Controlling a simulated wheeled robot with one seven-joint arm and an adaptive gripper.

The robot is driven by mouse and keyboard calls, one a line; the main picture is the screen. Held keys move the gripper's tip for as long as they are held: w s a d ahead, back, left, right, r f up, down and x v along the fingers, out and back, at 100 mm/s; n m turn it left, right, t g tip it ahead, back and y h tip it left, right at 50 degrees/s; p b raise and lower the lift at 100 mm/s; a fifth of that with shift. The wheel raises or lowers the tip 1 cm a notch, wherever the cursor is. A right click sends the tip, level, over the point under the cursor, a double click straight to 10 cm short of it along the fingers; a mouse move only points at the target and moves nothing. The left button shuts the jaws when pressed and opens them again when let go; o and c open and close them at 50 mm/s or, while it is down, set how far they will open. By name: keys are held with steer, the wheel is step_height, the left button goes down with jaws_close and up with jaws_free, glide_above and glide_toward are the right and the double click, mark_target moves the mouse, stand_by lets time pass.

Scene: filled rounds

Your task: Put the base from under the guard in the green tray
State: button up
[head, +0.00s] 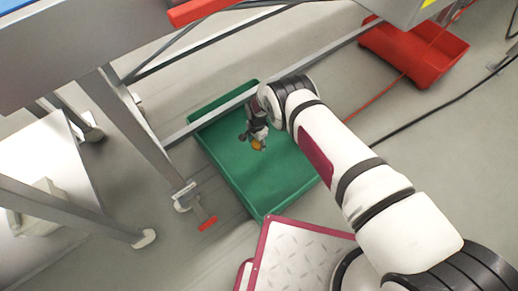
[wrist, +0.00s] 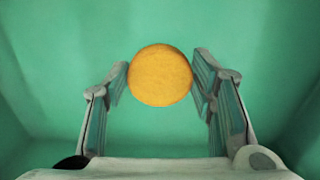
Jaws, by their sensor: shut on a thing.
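My gripper (head: 258,137) reaches down into the area of the green tray (head: 226,168), which stands on the floor beneath a metal frame. In the wrist view, my gripper's two fingers stand on either side of a round orange-yellow thing (wrist: 160,76), apparently the base, and are shut on it. The base also shows small in the head view (head: 258,146), below the fingers. Green tray surface (wrist: 160,125) fills the wrist view behind it. I cannot tell whether the base touches the tray floor. I cannot make out the guard.
A metal frame's bar (head: 212,119) crosses above the tray's far left part. A red bin (head: 395,58) sits at the upper right, with a red cable (head: 390,88) and a black cable (head: 428,117) nearby. A white-topped table (head: 65,165) stands at left.

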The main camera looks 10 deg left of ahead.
mark_target(278, 176)
steer(key=s+d, duration=0.1)
steer(key=d, duration=0.1)
steer(key=s+d+r+n, duration=0.1)
steer(key=d, duration=0.1)
steer(key=s+d+n, duration=0.1)
steer(key=shift+s+d+r+b, duration=0.1)
steer(key=shift+d+r+b, duration=0.1)
steer(key=shift+d+b, duration=0.2)
steer(key=s+d+r+n+b, duration=0.1)
steer(key=s+d+r+n, duration=0.2)
steer(key=s+d, duration=0.35)
step_height(278, 176, down, 9)
steer(key=b, duration=0.4)
steer(key=shift+a+f+b, duration=0.1)
steer(key=shift+f+b, duration=0.05)
steer(key=shift+b, duration=0.15)
steer(key=shift+f, duration=0.1)
steer(key=o, duration=0.8)
step_height(278, 176, up, 12)
steer(key=p, duration=0.5)
